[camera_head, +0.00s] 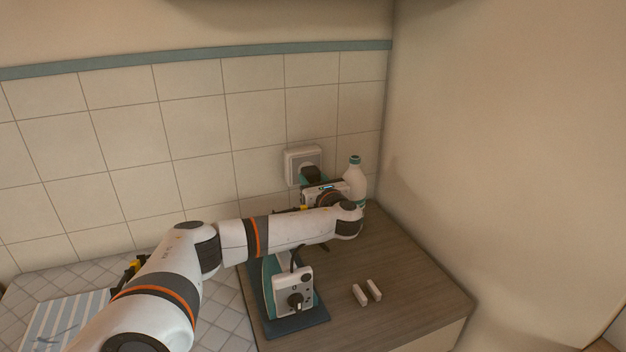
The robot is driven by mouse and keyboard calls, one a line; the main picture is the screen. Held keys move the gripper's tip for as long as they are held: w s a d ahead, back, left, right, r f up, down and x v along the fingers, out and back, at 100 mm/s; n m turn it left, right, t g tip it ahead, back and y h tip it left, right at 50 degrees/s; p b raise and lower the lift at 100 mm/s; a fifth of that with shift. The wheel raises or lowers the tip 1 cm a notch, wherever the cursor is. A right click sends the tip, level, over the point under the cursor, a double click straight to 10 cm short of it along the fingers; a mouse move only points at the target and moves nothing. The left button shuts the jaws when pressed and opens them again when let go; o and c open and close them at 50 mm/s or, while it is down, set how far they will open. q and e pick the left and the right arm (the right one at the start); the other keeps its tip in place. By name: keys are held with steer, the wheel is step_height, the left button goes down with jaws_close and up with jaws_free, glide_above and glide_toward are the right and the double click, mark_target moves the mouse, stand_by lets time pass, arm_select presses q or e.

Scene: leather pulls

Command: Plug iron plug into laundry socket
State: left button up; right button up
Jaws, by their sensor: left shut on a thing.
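The white laundry socket (292,166) is on the tiled wall in the head view. The dark iron plug (312,173) is at the socket's face, overlapping its lower right part. I cannot tell how deep it sits. My left gripper (314,181) is shut on the plug, just in front of the socket, and its fingers are mostly hidden behind the plug and the wrist. The white and teal iron (292,286) stands on a dark pad (299,324) on the wooden counter, partly behind my left forearm. My right gripper is not in view.
A white bottle (355,176) with a teal cap stands right of my left wrist, close to it. Two small pale blocks (367,291) lie on the wooden counter (415,290). A striped item (62,322) lies at lower left. The counter's right part is clear.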

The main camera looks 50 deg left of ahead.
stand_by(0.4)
arm_select(q)
steer(key=shift+p, duration=0.45)
steer(key=shift+w+a, duration=0.2)
steer(key=shift+a, duration=0.3)
stand_by(0.3)
steer(key=o, duration=1)
steer(key=shift+d, duration=0.1)
steer(key=b+v, duration=0.1)
steer(key=v, duration=1.1)
